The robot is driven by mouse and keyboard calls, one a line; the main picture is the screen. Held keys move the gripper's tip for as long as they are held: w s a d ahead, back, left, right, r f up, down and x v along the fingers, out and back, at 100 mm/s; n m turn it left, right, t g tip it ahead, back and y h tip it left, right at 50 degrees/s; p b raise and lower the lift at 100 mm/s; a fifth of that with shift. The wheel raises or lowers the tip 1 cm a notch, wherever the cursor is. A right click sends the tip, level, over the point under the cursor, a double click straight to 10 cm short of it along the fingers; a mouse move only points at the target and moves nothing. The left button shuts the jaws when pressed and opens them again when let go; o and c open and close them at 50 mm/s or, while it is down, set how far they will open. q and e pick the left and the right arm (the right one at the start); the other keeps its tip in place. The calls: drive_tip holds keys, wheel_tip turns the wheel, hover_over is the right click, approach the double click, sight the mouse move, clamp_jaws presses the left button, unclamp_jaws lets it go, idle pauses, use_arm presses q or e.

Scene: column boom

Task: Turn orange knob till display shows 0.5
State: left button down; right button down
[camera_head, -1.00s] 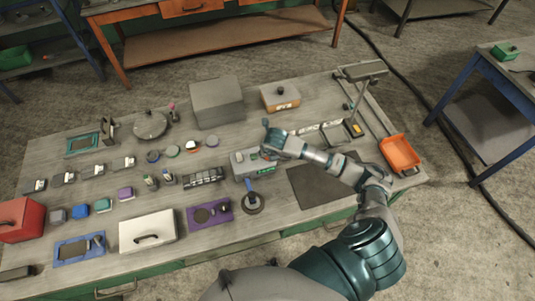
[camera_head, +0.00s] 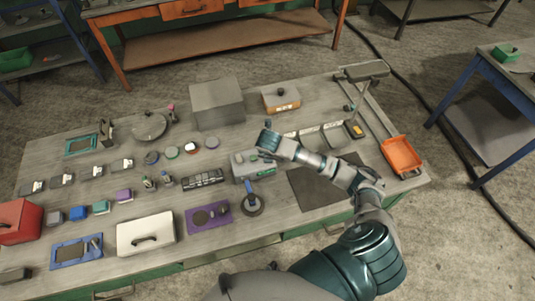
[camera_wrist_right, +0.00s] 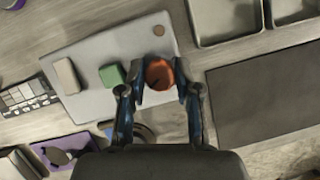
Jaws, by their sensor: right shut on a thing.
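The orange knob (camera_wrist_right: 159,74) sits on a light grey panel box (camera_wrist_right: 95,52) in the right wrist view. My right gripper (camera_wrist_right: 157,92) is shut on the knob, one finger on each side of it. A green block-shaped part (camera_wrist_right: 112,76) and a pale grey part (camera_wrist_right: 67,75) are on the same box, left of the knob. In the head view the box (camera_head: 240,165) stands mid-table and my right gripper (camera_head: 266,153) is over its right end, hiding the knob. No display reading is legible. My left gripper is not in view.
A dark mat (camera_head: 315,186) lies right of the box, and metal trays (camera_wrist_right: 225,18) stand behind it. A blue-handled round tool (camera_head: 252,203) is close in front. An orange bin (camera_head: 401,154) is far right.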

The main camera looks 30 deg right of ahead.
drive_tip(key=c, duration=0.8)
unclamp_jaws()
drive_tip(key=shift+s+f, duration=0.2)
drive_tip(key=shift+f, duration=0.05)
drive_tip(key=shift+r, duration=0.1)
